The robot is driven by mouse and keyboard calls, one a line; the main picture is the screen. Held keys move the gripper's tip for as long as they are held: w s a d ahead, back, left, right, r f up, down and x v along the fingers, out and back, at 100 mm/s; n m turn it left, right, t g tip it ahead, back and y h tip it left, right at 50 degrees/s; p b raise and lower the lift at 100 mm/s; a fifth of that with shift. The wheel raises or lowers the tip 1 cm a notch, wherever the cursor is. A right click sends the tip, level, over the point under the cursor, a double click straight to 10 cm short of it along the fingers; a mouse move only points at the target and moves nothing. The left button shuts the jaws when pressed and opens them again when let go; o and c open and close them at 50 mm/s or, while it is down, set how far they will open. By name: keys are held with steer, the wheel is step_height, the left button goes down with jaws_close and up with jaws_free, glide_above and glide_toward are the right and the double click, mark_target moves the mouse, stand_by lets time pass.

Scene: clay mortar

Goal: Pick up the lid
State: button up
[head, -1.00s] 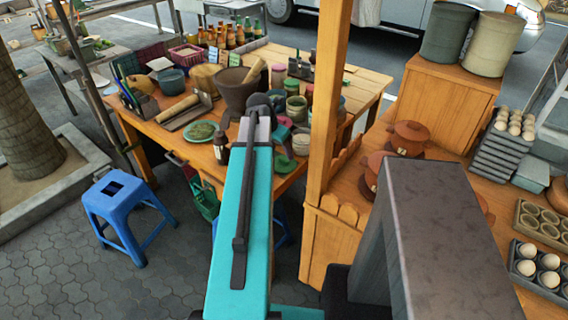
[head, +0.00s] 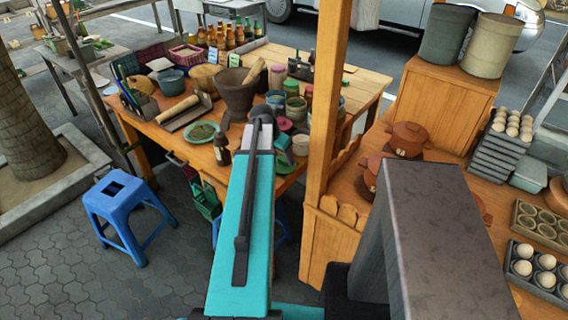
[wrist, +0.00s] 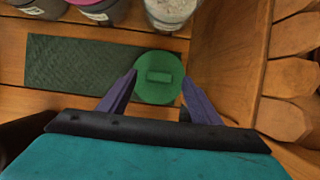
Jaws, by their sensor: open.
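The lid (wrist: 159,77) is a flat, round, green disc with a raised bar handle. It lies on the wooden table in the wrist view, at the right end of a dark green mat (wrist: 80,66). My gripper (wrist: 159,84) is open and empty, with its two purple-grey fingers pointing at the lid, one toward each side. I cannot tell how high the fingertips are above it. In the head view the lid (head: 287,166) shows at the table's front edge, partly hidden by my arm.
A glass jar with white contents (wrist: 170,12) and dark jars (wrist: 100,10) stand just beyond the lid. A wooden side wall (wrist: 228,60) rises close on the right. A mortar (head: 238,92) and a dark bottle (head: 222,150) stand left of the lid.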

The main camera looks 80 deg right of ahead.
mark_target(282, 160)
steer(key=shift+x, duration=0.95)
steer(key=c, duration=1.1)
steer(key=shift+r, duration=0.15)
steer(key=shift+r+b, duration=0.85)
steer(key=shift+r, duration=4)
steer(key=shift+w, duration=0.1)
